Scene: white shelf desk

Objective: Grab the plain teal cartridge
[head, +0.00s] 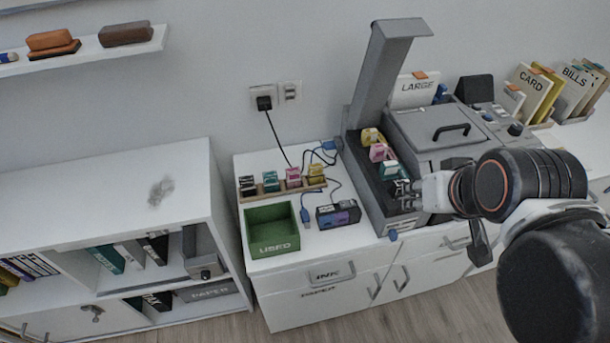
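A teal cartridge (270,182) stands in the wooden rack (283,191) on the white desk, between a black cartridge (247,186) and a pink cartridge (293,177). A second teal cartridge (389,169) sits in the open bay of the grey printer (365,190). Markings on either are too small to tell plain from marked. My gripper (408,188) is at the front end of the bay, close to a black cartridge there, just below and right of the printer's teal one. Whether its fingers are shut on anything is unclear.
A yellow cartridge (315,173) ends the rack. The bay also holds yellow (371,137) and pink (378,152) cartridges. A green USED bin (271,231) and a dark purple-marked box (338,214) stand in front. The raised grey lid (383,70) towers behind the bay.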

